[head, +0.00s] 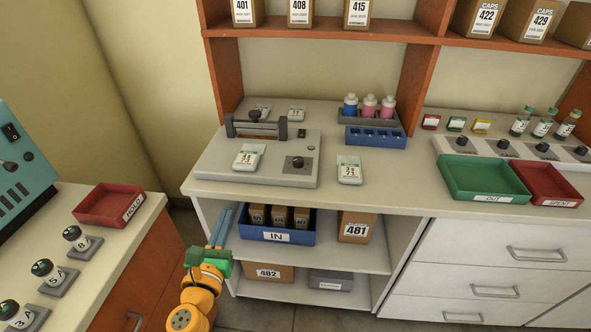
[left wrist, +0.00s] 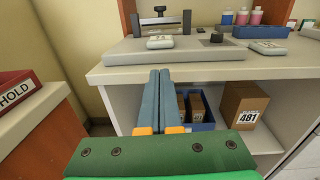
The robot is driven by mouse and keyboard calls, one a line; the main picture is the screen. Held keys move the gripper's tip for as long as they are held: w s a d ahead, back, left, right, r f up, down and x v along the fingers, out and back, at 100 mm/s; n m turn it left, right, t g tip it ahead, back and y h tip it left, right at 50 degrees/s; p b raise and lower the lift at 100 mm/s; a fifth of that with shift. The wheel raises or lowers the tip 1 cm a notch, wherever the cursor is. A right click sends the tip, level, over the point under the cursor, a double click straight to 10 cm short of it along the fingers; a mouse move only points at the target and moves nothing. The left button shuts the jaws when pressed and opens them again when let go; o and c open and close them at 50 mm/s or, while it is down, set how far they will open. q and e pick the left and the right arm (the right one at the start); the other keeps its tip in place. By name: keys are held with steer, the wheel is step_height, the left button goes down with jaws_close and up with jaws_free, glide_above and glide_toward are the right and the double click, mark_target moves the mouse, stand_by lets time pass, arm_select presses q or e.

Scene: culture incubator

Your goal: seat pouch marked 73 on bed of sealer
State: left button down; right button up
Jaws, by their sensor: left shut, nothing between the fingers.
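The sealer (head: 215,158) is a flat grey machine on the counter, with a bar across its back and a dark knob. A white pouch (head: 248,156) lies on its front left; it also shows in the left wrist view (left wrist: 160,43). Another white pouch (head: 349,170) lies on the counter to the right of the sealer. Two more pouches (head: 297,114) (head: 264,110) lie behind it, partly hidden. I cannot read the pouch numbers surely. My left gripper (head: 229,211) is shut and empty, in front of the counter edge and below the sealer; its fingers also show in the left wrist view (left wrist: 160,74).
A blue IN bin (head: 274,236) with small boxes and box 481 (head: 357,228) stand on the shelf below. A blue rack (head: 375,137) and bottles stand behind right. A green OUT tray (head: 487,197) and red HOLD tray (head: 100,205) flank. Counter between pouch and OUT tray is clear.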

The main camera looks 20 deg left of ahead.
mark_target(243, 168)
arm_select(q)
steer(key=x, duration=1.4)
steer(key=shift+w+d+r+p, duration=0.1)
steer(key=shift+d+r+p, duration=0.05)
steer(key=shift+r+p, duration=0.2)
